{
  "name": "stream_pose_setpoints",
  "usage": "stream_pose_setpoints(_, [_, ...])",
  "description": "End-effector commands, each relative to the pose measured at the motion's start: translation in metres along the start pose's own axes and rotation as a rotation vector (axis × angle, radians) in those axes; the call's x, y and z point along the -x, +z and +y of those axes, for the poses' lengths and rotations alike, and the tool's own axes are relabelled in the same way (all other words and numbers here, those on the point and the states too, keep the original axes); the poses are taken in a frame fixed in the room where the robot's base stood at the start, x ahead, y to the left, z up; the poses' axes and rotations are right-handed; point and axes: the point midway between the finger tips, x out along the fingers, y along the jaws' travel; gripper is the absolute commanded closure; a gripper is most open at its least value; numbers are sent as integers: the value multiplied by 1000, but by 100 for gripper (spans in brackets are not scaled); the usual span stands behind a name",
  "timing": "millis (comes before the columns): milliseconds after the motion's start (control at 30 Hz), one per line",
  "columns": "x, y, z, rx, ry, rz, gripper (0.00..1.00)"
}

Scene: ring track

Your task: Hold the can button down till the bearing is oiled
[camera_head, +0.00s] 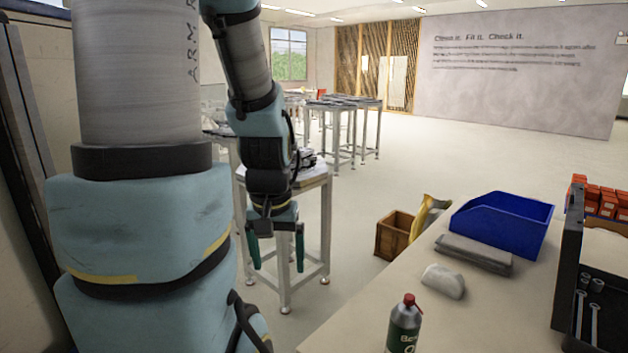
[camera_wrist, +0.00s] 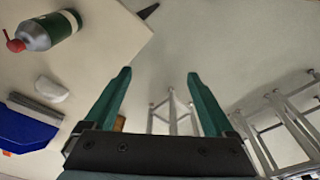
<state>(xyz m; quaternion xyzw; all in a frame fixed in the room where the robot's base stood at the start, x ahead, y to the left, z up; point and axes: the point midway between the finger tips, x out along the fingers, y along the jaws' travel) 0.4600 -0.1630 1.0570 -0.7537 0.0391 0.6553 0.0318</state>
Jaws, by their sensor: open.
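A green and grey oil can (camera_head: 404,324) with a red top button (camera_head: 410,299) stands upright at the near edge of the workbench. In the wrist view the can (camera_wrist: 50,31) is at the upper left, with its red button (camera_wrist: 14,42) pointing left. My gripper (camera_head: 275,260) hangs to the left of the bench, away from the can, with its fingers pointing down. Its two green fingers are apart and nothing is between them; they also show in the wrist view (camera_wrist: 160,78). I see no bearing that I can make out in either view.
The workbench (camera_head: 355,325) holds a white lump (camera_head: 443,281), a grey folded cloth (camera_head: 473,254), a blue bin (camera_head: 502,222) and a black tool case (camera_head: 568,262). A wooden crate (camera_head: 393,236) stands beyond the bench. A metal table (camera_head: 318,178) is behind my gripper. Open floor lies beyond.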

Motion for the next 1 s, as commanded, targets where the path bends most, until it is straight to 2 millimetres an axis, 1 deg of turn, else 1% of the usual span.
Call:
stream_pose_setpoints(33, [0, 0, 0, 0, 0, 0, 18])
stream_pose_setpoints(67, [0, 0, 0, 0, 0, 0, 21])
stream_pose_setpoints(767, [0, 0, 0, 1, 0, 0, 100])
stream_pose_setpoints(1000, [0, 0, 0, 1, 0, 0, 100])
